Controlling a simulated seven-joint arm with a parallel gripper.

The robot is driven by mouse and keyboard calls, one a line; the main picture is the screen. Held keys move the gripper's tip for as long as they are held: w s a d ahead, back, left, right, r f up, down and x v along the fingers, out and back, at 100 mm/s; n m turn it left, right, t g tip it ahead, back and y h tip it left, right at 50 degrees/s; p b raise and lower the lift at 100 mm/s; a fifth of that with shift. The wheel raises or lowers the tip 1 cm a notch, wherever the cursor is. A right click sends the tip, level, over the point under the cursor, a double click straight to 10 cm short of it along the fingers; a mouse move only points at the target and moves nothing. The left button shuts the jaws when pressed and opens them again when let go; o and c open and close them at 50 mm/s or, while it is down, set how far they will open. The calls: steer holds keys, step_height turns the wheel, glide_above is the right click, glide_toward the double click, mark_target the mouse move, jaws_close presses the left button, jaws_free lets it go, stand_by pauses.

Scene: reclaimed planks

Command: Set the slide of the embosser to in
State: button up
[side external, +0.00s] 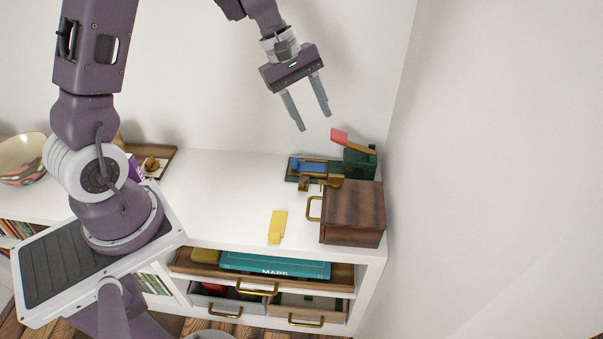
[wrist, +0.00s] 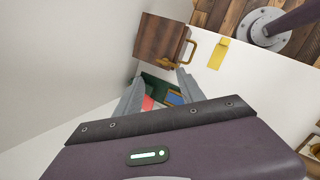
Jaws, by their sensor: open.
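The embosser (side external: 360,163) is a dark green device at the back right of the white cabinet top. It has a raised lever with a red end (side external: 340,136), a flat green base, a blue plate (side external: 312,167) and brass-coloured parts. A small brown piece (side external: 304,183) sits at its front; I cannot tell which part is the slide or how it is set. My gripper (side external: 314,121) is open and empty, above and left of the embosser, apart from it. In the wrist view the red end (wrist: 148,103) and blue plate (wrist: 173,98) show between the fingers (wrist: 159,75), partly hidden by my gripper.
A dark wooden box (side external: 352,212) with a brass handle stands just in front of the embosser. A yellow block (side external: 277,226) lies left of it. A wall (side external: 480,170) rises close on the right. The middle of the cabinet top (side external: 220,200) is clear.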

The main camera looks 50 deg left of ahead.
steer(key=w+a+f+n, duration=0.2)
steer(key=a+f+n, duration=0.15)
steer(key=f, duration=0.45)
steer(key=n, duration=0.4)
glide_toward(303, 178)
steer(key=shift+g, duration=0.3)
steer(key=x, duration=0.8)
steer(key=shift+w+d+f, duration=0.1)
steer(key=shift+w+f, duration=0.05)
steer(key=shift+w, duration=0.15)
jaws_close()
